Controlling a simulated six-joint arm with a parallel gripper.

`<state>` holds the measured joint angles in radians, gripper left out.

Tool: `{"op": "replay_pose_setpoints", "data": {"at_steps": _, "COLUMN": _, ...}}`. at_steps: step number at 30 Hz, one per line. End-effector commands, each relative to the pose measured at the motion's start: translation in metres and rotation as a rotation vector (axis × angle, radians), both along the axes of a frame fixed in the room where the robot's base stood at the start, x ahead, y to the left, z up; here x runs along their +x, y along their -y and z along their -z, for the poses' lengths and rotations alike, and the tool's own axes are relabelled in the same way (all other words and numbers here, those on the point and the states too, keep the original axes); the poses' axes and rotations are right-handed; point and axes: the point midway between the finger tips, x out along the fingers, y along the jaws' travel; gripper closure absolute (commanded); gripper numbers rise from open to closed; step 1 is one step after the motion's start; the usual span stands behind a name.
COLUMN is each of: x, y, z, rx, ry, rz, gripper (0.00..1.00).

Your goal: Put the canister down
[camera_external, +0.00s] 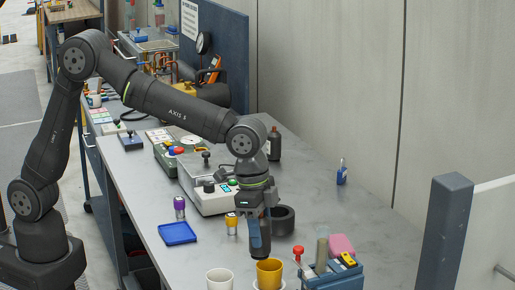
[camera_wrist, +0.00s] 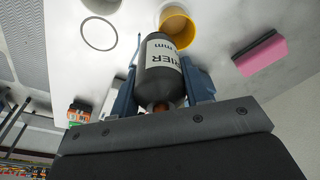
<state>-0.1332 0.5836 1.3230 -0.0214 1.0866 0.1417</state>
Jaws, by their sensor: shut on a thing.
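The canister (camera_wrist: 160,72) is a dark grey cylinder with a white printed label, partly readable as "RIER". My gripper (camera_wrist: 163,88) is shut on it, with one blue finger on each side. In the external view my gripper (camera_external: 261,236) points down over the front part of the bench, just behind the yellow cup (camera_external: 269,270). A thin dark circle (camera_wrist: 98,49) is marked on the bench to the left of the canister in the wrist view.
A white cup (camera_external: 220,279) stands left of the yellow cup. A pink block (camera_external: 341,244) and a blue holder (camera_external: 334,279) stand to the right. A black roll (camera_external: 284,220) and a blue tray (camera_external: 177,233) are nearby. The bench's right side is mostly clear.

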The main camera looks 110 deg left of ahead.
Motion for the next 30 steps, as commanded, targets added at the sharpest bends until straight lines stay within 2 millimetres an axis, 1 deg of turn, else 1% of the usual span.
{"op": "replay_pose_setpoints", "data": {"at_steps": 1, "x": -0.015, "y": -0.013, "z": -0.006, "rx": -0.001, "ry": 0.002, "rz": -0.006, "gripper": 0.89}}
{"op": "replay_pose_setpoints", "data": {"at_steps": 4, "x": -0.039, "y": -0.031, "z": -0.012, "rx": -0.001, "ry": 0.002, "rz": -0.005, "gripper": 0.89}}
{"op": "replay_pose_setpoints", "data": {"at_steps": 6, "x": -0.052, "y": -0.040, "z": -0.015, "rx": 0.000, "ry": 0.002, "rz": -0.003, "gripper": 0.89}}
{"op": "replay_pose_setpoints", "data": {"at_steps": 10, "x": -0.067, "y": -0.051, "z": -0.018, "rx": 0.001, "ry": 0.003, "rz": -0.001, "gripper": 0.89}}
{"op": "replay_pose_setpoints", "data": {"at_steps": 14, "x": -0.070, "y": -0.066, "z": -0.010, "rx": 0.000, "ry": 0.000, "rz": -0.003, "gripper": 0.89}}
{"op": "replay_pose_setpoints", "data": {"at_steps": 24, "x": -0.060, "y": -0.140, "z": 0.036, "rx": -0.001, "ry": -0.001, "rz": -0.005, "gripper": 0.89}}
{"op": "replay_pose_setpoints", "data": {"at_steps": 27, "x": -0.058, "y": -0.156, "z": 0.045, "rx": 0.000, "ry": 0.000, "rz": -0.003, "gripper": 0.89}}
{"op": "replay_pose_setpoints", "data": {"at_steps": 30, "x": -0.056, "y": -0.165, "z": 0.050, "rx": 0.000, "ry": 0.001, "rz": -0.001, "gripper": 0.89}}
